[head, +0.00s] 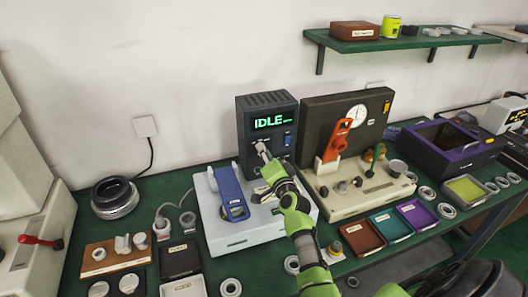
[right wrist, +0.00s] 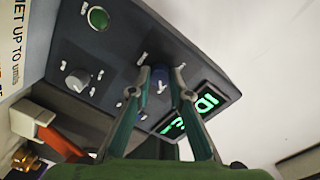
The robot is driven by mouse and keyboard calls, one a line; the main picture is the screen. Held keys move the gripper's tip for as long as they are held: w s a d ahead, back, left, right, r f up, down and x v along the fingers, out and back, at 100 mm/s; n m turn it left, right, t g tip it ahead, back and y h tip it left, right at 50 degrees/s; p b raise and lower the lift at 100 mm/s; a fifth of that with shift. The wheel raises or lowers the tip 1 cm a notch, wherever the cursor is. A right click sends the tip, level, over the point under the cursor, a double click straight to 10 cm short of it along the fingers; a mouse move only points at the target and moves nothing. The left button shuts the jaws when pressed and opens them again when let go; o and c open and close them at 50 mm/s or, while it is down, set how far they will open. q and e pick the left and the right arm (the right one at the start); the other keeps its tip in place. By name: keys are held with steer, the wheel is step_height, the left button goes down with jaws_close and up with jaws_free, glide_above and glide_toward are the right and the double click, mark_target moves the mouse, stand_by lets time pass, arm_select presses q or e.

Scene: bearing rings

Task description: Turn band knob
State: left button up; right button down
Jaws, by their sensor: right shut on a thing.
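A dark instrument box (head: 250,111) stands at the back of the bench, with a green lit display (head: 272,120) reading "IDLE". The display also shows in the right wrist view (right wrist: 200,108). My right gripper (head: 262,148) reaches up to the front of this box. In the right wrist view its two fingertips are shut around a dark blue knob (right wrist: 160,80) on the panel. The fingers partly hide the knob, and its label is too small to read. A grey knob (right wrist: 78,80) and a green round button (right wrist: 98,18) sit apart from the gripper. My left gripper is not in view.
A blue-handled device on a pale base (head: 218,237) stands in front of the box. To the right is a cream-based tester (head: 375,195) with an orange part (head: 335,140). Small trays (head: 363,238) and rings crowd the green bench. A shelf (head: 400,42) hangs above.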

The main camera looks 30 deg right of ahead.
steer(key=shift+m, duration=0.4)
steer(key=c, duration=1.9)
jaws_free()
steer(key=v, duration=1.2)
steer(key=shift+f, duration=0.15)
